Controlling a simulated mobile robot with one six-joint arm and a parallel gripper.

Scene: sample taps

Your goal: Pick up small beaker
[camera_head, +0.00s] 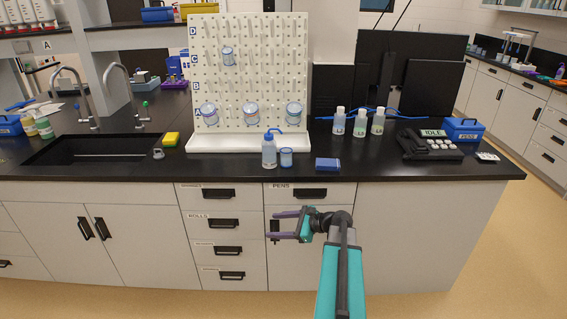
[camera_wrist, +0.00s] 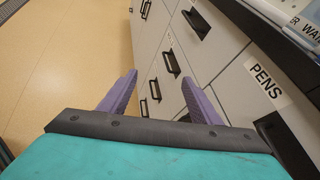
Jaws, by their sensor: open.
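A small clear beaker with a blue tint (camera_head: 286,157) stands on the black bench, just right of a wash bottle (camera_head: 269,151). Another small beaker (camera_head: 228,56) hangs high on the white pegboard, and larger round vessels (camera_head: 251,113) hang lower on it. I cannot tell which small one the task names. My gripper (camera_head: 270,226) is open and empty in front of the drawers, below the bench top and clear of both beakers. Its two purple fingers are spread in the wrist view (camera_wrist: 158,77), with no beaker visible there.
The bench top's front edge (camera_head: 400,179) lies above my gripper. A blue box (camera_head: 328,164) lies right of the beaker. Three bottles (camera_head: 360,121) stand behind. The white pegboard (camera_head: 200,75) rises behind the beaker. A sink (camera_head: 90,150) is at left.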

